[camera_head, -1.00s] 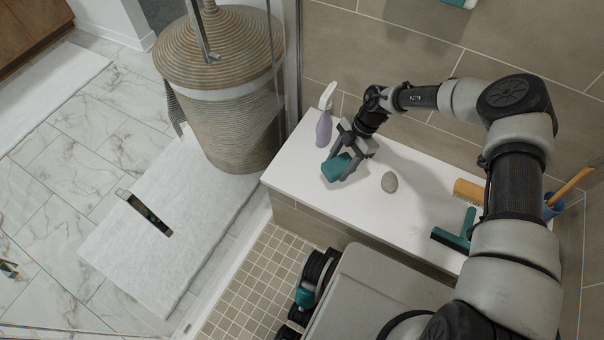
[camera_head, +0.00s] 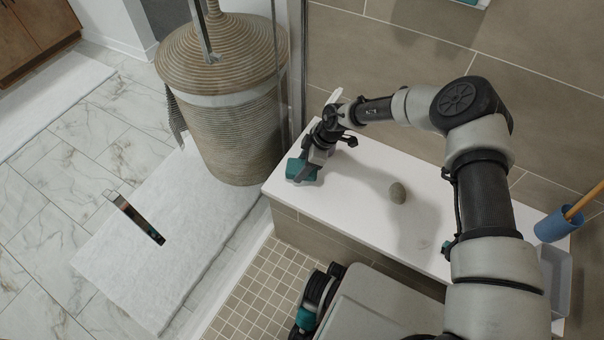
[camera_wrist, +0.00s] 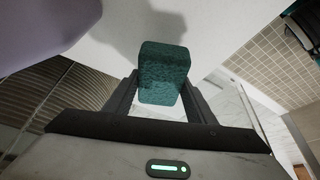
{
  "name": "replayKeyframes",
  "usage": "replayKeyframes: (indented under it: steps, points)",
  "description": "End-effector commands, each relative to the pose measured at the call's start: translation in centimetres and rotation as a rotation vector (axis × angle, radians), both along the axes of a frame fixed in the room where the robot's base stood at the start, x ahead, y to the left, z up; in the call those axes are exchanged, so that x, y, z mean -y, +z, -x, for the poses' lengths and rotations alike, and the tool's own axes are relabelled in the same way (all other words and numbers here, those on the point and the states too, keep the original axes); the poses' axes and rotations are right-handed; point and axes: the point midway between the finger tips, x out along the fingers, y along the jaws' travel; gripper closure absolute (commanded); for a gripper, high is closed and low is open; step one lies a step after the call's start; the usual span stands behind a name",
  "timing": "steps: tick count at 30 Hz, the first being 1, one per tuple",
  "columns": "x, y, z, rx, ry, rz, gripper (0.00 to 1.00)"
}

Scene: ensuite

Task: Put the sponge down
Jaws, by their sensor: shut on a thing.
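The teal sponge (camera_head: 301,170) is at the left end of the white bench (camera_head: 345,205), close to its front left corner. My gripper (camera_head: 309,163) is shut on it, with the wrist above the bench. In the wrist view the sponge (camera_wrist: 165,72) sits between the two dark fingers (camera_wrist: 160,95), with the white bench top and a shadow behind it. I cannot tell whether the sponge touches the bench.
A purple bottle shows large at upper left in the wrist view (camera_wrist: 40,30), mostly hidden by my arm in the head view. A blue cup (camera_head: 551,228) stands at the right end. A wicker basket (camera_head: 225,130) stands left of the bench.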

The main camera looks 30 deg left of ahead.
Motion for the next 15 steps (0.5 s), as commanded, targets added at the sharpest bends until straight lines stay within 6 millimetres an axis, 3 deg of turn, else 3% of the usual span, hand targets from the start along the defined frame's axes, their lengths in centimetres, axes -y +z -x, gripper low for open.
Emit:
replayKeyframes:
  steps: [6,15]
  points:
    - [0.0,-3.1,0.0,0.000,-0.001,0.000,0.68]
    - [0.0,-3.2,0.0,0.000,0.000,0.001,0.68]
